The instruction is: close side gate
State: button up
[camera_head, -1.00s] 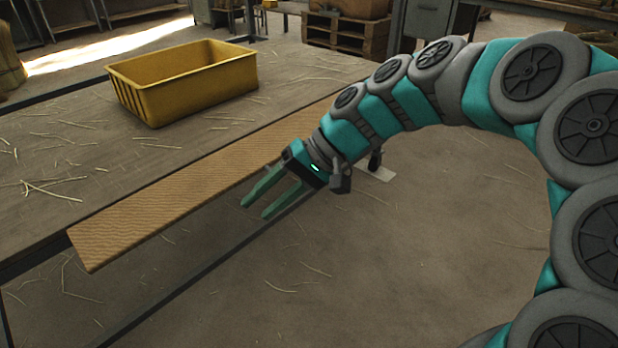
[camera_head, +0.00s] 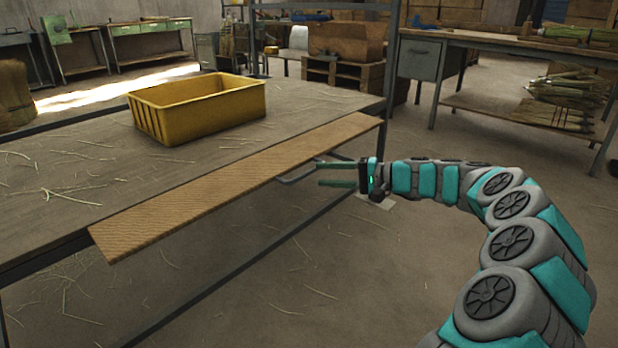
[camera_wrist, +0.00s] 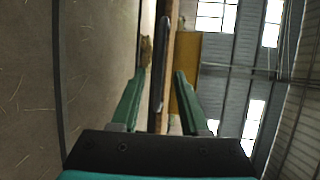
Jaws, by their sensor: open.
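The side gate (camera_head: 235,188) is a long tan wooden board along the near edge of the workbench. It lies flat or slightly tilted outward, not upright. A grey bar handle (camera_head: 296,178) sticks out from its outer edge. My gripper (camera_head: 318,173) is open and level, its green fingers pointing left at the handle. In the wrist view, my gripper (camera_wrist: 158,75) has its fingers apart, with the dark handle bar (camera_wrist: 160,65) and the board's edge (camera_wrist: 174,25) seen between them. I cannot tell whether the fingertips touch the handle.
A yellow bin (camera_head: 200,108) stands on the workbench (camera_head: 60,190), behind the board. A metal post (camera_head: 392,50) rises at the board's far end. Another bench (camera_head: 500,42) with bundles of straw stands at the back right. The floor (camera_head: 330,280) in front is mostly clear, with loose straw.

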aim_at(309, 174)
jog(key=x, duration=0.5)
jog(key=shift+a+f, duration=0.1)
jog(key=shift+a, duration=0.25)
jog(key=shift+c, duration=0.2)
grip_shut()
dwell(1.0)
